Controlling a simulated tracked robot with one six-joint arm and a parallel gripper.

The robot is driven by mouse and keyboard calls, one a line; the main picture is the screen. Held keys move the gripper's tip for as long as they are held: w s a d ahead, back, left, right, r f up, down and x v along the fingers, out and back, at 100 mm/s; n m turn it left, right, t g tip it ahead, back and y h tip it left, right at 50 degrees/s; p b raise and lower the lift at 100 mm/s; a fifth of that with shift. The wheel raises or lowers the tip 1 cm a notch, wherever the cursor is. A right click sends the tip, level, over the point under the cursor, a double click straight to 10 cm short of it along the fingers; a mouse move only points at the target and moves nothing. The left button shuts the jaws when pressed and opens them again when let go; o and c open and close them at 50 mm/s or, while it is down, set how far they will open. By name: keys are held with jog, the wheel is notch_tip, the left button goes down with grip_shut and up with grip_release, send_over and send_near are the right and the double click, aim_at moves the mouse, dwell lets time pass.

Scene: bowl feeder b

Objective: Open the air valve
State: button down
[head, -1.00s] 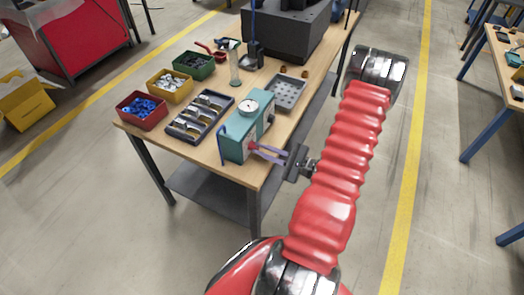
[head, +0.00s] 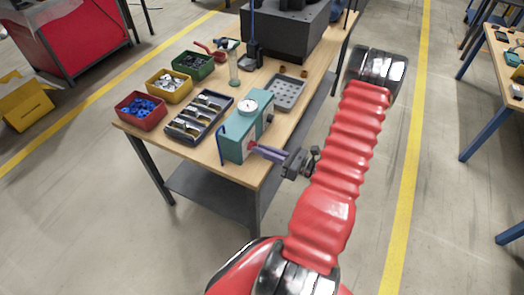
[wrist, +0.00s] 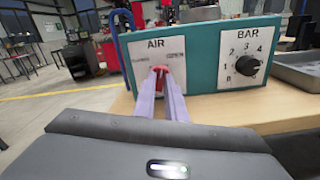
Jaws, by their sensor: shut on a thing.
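The teal air unit (head: 234,142) stands at the near edge of the wooden bench. In the wrist view its white AIR panel (wrist: 143,49) has a CLOSED label at left and an OPEN label at right. The red valve handle (wrist: 161,69) sits on that panel, below and between the labels. My gripper (wrist: 162,82) is shut on the handle with its two purple fingers, one on each side. The fingers hide part of the handle, so its exact angle is hard to tell. In the head view my gripper (head: 255,149) reaches the unit's right-hand face.
A BAR knob (wrist: 247,65) is right of the AIR panel. A gauge (head: 247,106) tops the unit, and a blue hose (head: 221,145) runs at its left. A grey tray (head: 287,94), a dark divided tray (head: 178,130) and a red bin (head: 141,111) share the bench.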

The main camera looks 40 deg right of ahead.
jog(key=m, duration=0.5)
jog(key=shift+f+m, duration=0.15)
jog(key=shift+m, duration=0.25)
jog(key=c, duration=1.8)
grip_release()
jog(key=shift+d, duration=0.1)
jog(key=v, duration=1.3)
jog(key=shift+s, duration=0.35)
